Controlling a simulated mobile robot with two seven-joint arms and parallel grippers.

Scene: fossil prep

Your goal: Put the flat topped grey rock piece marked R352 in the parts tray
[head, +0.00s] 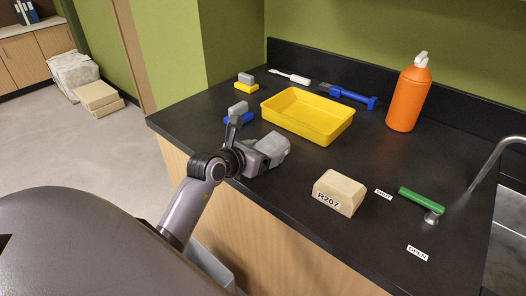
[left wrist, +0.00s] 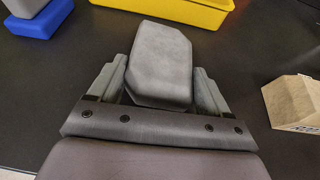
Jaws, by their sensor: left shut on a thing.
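My left gripper (head: 266,152) is shut on a grey rock piece (left wrist: 160,62) with a flat, faceted top. No R352 mark shows on the visible faces. I cannot tell whether it touches the counter. The yellow tray (head: 291,123), open and seemingly empty, is on the counter; its near side also shows in the left wrist view (left wrist: 185,12). My right gripper is not in view.
A beige rock marked R207 (head: 340,192) lies to the right. Small grey pieces rest on a blue block (head: 240,118) and a yellow block (head: 246,86). Counter between rock and tray is clear.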

